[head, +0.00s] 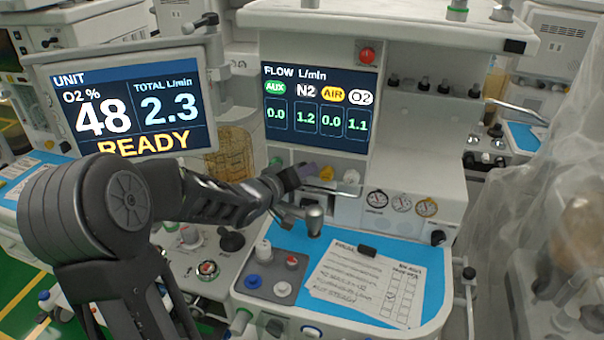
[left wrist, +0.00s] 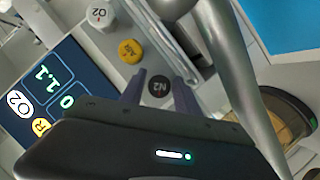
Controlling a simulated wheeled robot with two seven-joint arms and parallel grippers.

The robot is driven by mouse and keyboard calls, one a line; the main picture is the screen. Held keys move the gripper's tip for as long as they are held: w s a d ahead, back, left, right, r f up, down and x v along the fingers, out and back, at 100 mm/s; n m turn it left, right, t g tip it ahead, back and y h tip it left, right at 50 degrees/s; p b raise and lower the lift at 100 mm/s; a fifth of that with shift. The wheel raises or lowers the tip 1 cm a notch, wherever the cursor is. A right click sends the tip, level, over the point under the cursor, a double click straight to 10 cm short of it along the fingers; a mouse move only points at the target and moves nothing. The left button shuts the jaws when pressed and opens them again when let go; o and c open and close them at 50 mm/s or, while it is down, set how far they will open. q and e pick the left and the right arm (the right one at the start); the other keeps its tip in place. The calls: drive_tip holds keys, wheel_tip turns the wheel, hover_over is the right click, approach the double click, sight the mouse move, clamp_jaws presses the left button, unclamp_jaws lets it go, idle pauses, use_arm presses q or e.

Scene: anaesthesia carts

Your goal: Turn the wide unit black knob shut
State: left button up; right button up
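The black knob (left wrist: 158,89), marked N2, sits on the wide unit's panel in the left wrist view. The two fingers of my left gripper (left wrist: 157,86) stand on either side of it, apart, with the knob between them. I cannot tell whether they touch it. In the head view my left gripper (head: 297,173) is at the knob row under the flow display and hides the black knob. The flow display (head: 318,112) reads N2 1.2, O2 1.1, AUX 0.0 and AIR 0.0. My right gripper is not in view.
The yellow AIR knob (left wrist: 130,51) and white O2 knob (left wrist: 98,17) are close beside the black one. A metal bar (left wrist: 232,70) runs close to the gripper. Below, a blue work surface (head: 427,267) holds a paper sheet (head: 365,288).

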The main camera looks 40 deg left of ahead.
use_arm(q)
drive_tip(key=shift+w, duration=0.1)
drive_tip(key=shift+c, duration=0.5)
clamp_jaws()
drive_tip(key=shift+f+m+g+y+b, duration=0.2)
drive_tip(key=shift+m+g+y+b, duration=0.15)
drive_tip(key=shift+b, duration=0.7)
drive_tip(key=m+y+b, duration=0.1)
drive_tip(key=b, duration=0.6)
drive_tip(key=f+m+b, duration=0.1)
drive_tip(key=m+b, duration=0.1)
drive_tip(key=b, duration=0.5)
drive_tip(key=shift+a+f+g+y+b, duration=0.1)
drive_tip(key=shift+f+g+y+b, duration=0.05)
drive_tip(key=shift+g+y+b, duration=0.2)
drive_tip(key=r+m+y+b, duration=0.1)
drive_tip(key=m+b, duration=0.1)
drive_tip(key=b, duration=0.5)
drive_tip(key=shift+g, duration=0.3)
drive_tip(key=shift+r+m+y+b, duration=0.2)
drive_tip(key=shift+m+y+b, duration=0.25)
drive_tip(key=shift+b, duration=0.55)
drive_tip(key=shift+r, duration=0.15)
